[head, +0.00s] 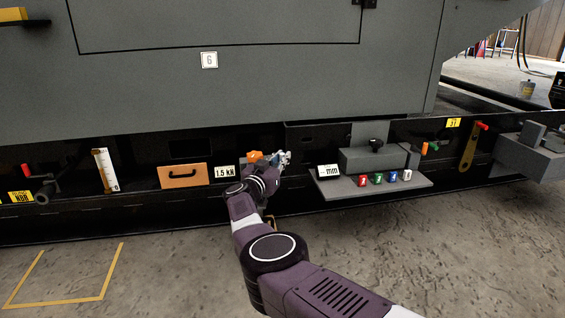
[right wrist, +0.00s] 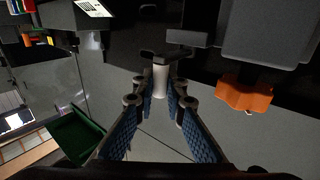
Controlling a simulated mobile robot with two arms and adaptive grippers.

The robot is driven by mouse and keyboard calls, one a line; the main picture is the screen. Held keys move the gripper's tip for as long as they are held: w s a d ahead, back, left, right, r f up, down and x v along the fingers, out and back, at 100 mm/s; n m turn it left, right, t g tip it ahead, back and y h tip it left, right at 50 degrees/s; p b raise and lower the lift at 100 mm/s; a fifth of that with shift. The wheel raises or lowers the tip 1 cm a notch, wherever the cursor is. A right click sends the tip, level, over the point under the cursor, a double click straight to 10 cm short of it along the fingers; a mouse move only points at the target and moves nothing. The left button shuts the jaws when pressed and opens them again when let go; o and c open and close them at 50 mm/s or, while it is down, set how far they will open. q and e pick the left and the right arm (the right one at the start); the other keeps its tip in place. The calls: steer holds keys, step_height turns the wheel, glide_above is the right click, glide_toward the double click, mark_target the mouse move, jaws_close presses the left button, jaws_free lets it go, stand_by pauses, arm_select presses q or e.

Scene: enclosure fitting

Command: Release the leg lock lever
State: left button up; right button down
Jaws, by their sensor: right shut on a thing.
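My right gripper (head: 281,160) reaches to the dark lower rail of the grey enclosure, just right of an orange knob (head: 256,156). In the right wrist view, the fingers (right wrist: 160,92) are closed around a pale cylindrical grip (right wrist: 160,80) on a dark bracket. The orange knob (right wrist: 243,95) is beside it, apart from the fingers. The gripper and arm partly hide this grip in the head view. No label there names it as the leg lock lever. My left gripper is not in view.
A grey shelf (head: 400,186) with several coloured knobs juts out right of the gripper. An orange drawer front (head: 183,176) and a 1.5 kN plate (head: 225,171) are to the left.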

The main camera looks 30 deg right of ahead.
steer(key=shift+w+a+r, duration=0.1)
steer(key=shift+w+r, duration=0.05)
steer(key=shift+r, duration=0.05)
stand_by(0.6)
steer(key=c, duration=1.9)
jaws_free()
steer(key=shift+f, duration=0.15)
steer(key=shift+c, duration=0.2)
step_height(320, 180, up, 10)
